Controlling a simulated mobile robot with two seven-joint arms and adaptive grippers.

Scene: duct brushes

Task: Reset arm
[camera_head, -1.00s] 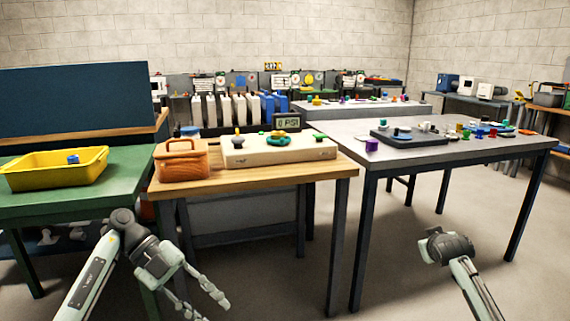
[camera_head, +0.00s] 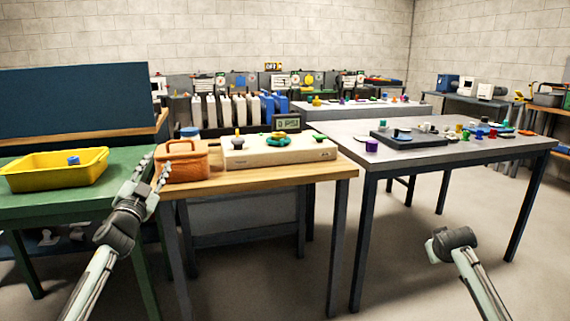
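My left gripper (camera_head: 152,174) points up in front of the gap between the green table and the wooden-topped table, just left of the brown basket in the picture. Its two fingers are spread apart with nothing between them. My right arm (camera_head: 468,262) comes in from the bottom right, over the floor in front of the grey table. Only its links show, and its gripper is out of view.
A yellow tray (camera_head: 52,182) with a blue block (camera_head: 73,160) stands on the green table (camera_head: 125,198). The brown basket (camera_head: 184,163) and a beige device (camera_head: 262,153) stand on the wooden-topped table (camera_head: 262,181). The grey table (camera_head: 345,130) holds many small parts. Floor is clear at right.

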